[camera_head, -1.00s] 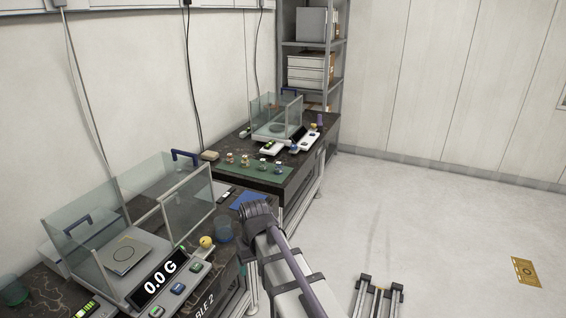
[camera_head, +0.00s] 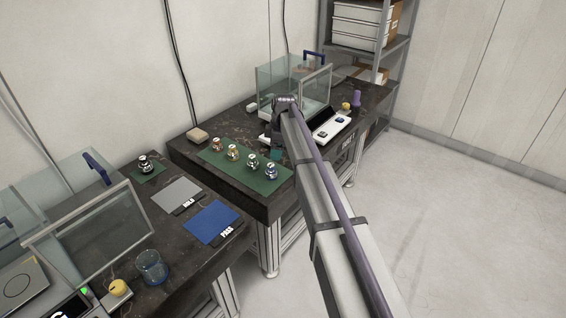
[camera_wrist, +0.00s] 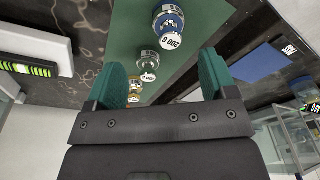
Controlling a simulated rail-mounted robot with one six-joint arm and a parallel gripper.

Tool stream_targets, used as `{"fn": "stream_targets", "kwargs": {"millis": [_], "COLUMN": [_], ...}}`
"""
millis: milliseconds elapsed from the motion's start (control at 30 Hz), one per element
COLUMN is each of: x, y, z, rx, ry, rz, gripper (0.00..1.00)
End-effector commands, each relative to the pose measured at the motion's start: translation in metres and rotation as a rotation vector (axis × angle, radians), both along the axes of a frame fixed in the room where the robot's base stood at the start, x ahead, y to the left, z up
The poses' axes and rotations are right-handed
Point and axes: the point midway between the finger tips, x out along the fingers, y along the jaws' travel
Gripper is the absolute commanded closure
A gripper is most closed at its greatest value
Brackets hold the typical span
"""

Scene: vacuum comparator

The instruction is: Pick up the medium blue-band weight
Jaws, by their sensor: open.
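A shiny weight with a blue band (camera_head: 271,170) stands upright at the near right end of the green mat (camera_head: 215,160). In the wrist view, this weight (camera_wrist: 169,22) shows a white label and sits beyond the fingertips, slightly right of centre. My gripper (camera_wrist: 162,72) is open, with two teal fingers apart and nothing held. A silver weight with a greenish band (camera_head: 253,162) stands beside it, also seen between the fingers (camera_wrist: 148,62). In the head view, my arm hides most of my gripper, which is close to the mat's right side.
Two orange-banded weights (camera_head: 225,147) stand farther along the mat. A glass-walled balance (camera_head: 293,82) is behind my arm. The nearer table holds a blue mat (camera_head: 213,222), a grey mat (camera_head: 182,194), a dark-banded weight (camera_head: 146,164) and a glass beaker (camera_head: 151,267).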

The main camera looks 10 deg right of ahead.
Motion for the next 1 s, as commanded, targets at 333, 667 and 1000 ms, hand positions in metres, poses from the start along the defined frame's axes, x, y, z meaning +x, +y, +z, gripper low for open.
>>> {"fn": "stream_targets", "kwargs": {"millis": [333,667,1000], "x": [-0.001,0.000,0.000], "y": [0.002,0.009,0.018], "z": [-0.017,-0.058,-0.108], "rx": [-0.002,-0.002,-0.002], "ry": [-0.013,-0.014,-0.013], "rz": [0.087,0.085,0.085], "gripper": [0.22,0.22,0.22]}}
